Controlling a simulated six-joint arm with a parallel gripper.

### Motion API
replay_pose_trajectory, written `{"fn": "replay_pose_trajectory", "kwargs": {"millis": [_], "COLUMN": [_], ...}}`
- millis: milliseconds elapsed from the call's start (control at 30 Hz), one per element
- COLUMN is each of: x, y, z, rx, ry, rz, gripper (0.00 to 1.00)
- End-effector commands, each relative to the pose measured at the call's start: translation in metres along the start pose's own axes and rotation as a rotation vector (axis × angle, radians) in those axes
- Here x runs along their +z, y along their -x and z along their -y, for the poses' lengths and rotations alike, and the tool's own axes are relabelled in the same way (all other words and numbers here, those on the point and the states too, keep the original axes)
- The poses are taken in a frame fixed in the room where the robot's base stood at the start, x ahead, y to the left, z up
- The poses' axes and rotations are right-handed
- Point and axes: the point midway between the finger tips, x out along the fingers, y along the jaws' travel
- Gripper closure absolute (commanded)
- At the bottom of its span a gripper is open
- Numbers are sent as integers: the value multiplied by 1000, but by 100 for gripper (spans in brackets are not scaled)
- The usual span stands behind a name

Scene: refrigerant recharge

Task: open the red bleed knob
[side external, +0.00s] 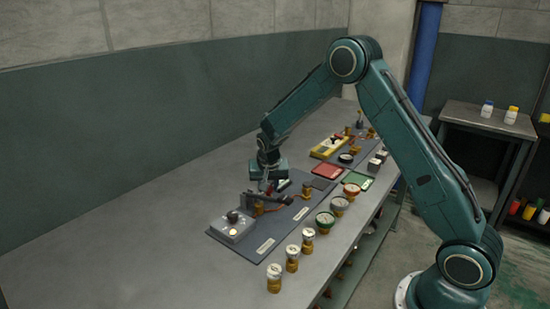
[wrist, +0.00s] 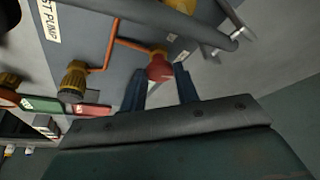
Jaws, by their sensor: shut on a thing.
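The red bleed knob (wrist: 159,69) shows in the wrist view, at the end of a copper-coloured pipe (wrist: 127,43). My gripper (wrist: 161,78) has one dark blue finger on each side of the knob and is shut on it. In the side external view, my gripper (side external: 268,187) points down at the fittings on the grey panel (side external: 222,246). There the knob is mostly hidden by the gripper and too small to make out clearly. I cannot tell how far the knob is turned.
A dark grey cylinder (side external: 262,198) lies close beside my gripper. A brass fitting (wrist: 74,80) stands to the left in the wrist view. Several brass-based gauges (side external: 308,240) line the bench's front edge. The bench's left part (side external: 110,245) is clear.

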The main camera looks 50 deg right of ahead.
Motion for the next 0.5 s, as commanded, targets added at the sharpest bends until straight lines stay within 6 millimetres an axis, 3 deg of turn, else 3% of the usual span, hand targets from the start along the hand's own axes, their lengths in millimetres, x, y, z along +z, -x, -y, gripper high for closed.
{"fn": "replay_pose_trajectory", "kwargs": {"millis": [500], "x": [-1], "y": [0], "z": [-5], "rx": [-187], "ry": [450], "rz": [1], "gripper": [92]}}
